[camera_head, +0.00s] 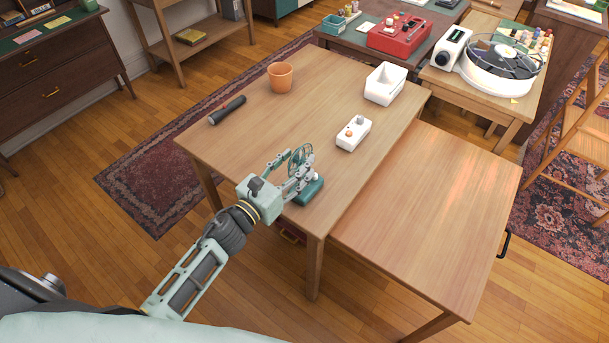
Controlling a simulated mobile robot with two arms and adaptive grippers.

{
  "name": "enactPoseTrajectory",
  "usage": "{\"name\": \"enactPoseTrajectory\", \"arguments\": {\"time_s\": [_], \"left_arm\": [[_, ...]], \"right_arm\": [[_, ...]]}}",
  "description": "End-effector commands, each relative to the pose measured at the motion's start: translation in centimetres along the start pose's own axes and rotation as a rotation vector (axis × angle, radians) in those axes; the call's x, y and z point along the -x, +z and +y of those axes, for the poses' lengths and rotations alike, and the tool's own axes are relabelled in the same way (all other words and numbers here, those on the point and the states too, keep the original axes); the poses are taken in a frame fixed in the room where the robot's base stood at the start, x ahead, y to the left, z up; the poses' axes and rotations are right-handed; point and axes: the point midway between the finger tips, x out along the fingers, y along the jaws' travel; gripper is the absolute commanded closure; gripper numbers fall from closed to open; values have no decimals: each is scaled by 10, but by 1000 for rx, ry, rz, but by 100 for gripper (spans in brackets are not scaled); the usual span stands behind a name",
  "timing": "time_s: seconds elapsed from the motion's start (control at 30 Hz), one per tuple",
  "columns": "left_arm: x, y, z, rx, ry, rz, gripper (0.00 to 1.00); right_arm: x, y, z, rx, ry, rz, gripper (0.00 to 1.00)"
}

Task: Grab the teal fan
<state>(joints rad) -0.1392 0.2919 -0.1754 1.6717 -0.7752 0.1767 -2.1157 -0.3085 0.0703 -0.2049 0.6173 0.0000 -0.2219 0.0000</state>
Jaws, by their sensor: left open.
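The teal fan (309,190) stands near the front corner of the wooden table, with a teal base and a round caged head. My left gripper (295,167) is at the fan, its fingers spread around or beside the fan's head and upper stem. It is open. The gripper partly covers the fan, and I cannot tell whether a finger touches it. My right gripper is not in view.
On the same table (312,92) are a black flashlight (227,110), a terracotta pot (280,77), a white bin (385,84) and a small white box (353,133) with knobs. A bare lower table (430,215) adjoins at right.

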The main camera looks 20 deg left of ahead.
Motion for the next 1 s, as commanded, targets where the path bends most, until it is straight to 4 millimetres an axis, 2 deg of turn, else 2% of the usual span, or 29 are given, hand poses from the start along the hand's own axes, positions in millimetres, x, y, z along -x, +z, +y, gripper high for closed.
{"name": "enactPoseTrajectory", "arguments": {"time_s": [0.03,0.17,0.43,1.0], "left_arm": [[-9,4,0,2,0,-2,53],[-22,1,0,2,1,0,53],[-25,0,0,2,0,1,53],[-25,0,0,2,1,1,100]], "right_arm": [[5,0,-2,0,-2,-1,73],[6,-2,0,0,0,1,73],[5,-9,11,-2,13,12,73],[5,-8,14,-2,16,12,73]]}}
